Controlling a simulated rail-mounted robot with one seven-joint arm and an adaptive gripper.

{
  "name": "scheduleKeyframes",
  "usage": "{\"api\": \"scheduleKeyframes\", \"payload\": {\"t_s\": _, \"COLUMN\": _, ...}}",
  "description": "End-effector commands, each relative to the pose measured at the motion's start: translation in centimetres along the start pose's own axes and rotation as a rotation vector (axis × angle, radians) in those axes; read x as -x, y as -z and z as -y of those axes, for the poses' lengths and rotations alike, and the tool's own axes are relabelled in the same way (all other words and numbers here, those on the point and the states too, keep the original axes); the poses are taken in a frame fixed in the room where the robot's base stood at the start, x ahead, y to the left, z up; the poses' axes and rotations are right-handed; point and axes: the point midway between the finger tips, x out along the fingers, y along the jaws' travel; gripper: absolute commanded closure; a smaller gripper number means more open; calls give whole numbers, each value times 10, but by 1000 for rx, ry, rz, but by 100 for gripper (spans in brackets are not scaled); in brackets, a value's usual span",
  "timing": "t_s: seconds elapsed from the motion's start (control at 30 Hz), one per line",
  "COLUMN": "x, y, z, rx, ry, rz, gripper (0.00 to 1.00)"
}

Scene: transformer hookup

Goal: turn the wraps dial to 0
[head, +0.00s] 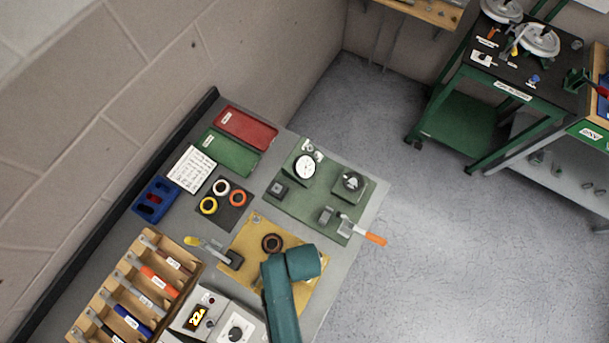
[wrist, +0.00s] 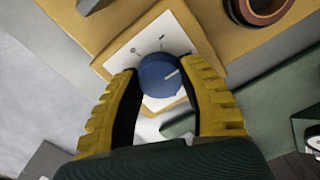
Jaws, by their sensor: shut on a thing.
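The wraps dial (wrist: 158,76) is a round blue knob with a white pointer line, on a square white plate (wrist: 118,62) in the wrist view. The pointer is aimed up and to the right in that view. Small dark marks are on the plate, too small to read surely. My gripper (wrist: 160,70) has its yellow fingers on both sides of the dial, shut on it. In the head view my teal arm covers the dial and the gripper, over the tan board (head: 248,243).
A brown ring (head: 272,243) lies on the tan board and shows near the dial in the wrist view (wrist: 262,8). A green board (head: 322,188) with a gauge stands beyond. A wooden tool rack (head: 121,270) and a grey instrument box (head: 216,312) are to the left.

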Motion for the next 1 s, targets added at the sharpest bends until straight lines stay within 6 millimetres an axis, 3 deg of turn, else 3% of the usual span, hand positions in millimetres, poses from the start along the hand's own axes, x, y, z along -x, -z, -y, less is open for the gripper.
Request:
{"api": "scheduleKeyframes", "payload": {"t_s": 0.47, "x": 0, "y": -1, "z": -1, "rx": 57, "ry": -3, "rz": 2, "gripper": 96}}
{"api": "scheduleKeyframes", "payload": {"t_s": 1.0, "x": 1, "y": -1, "z": -2, "rx": 487, "ry": -3, "rz": 4, "gripper": 96}}
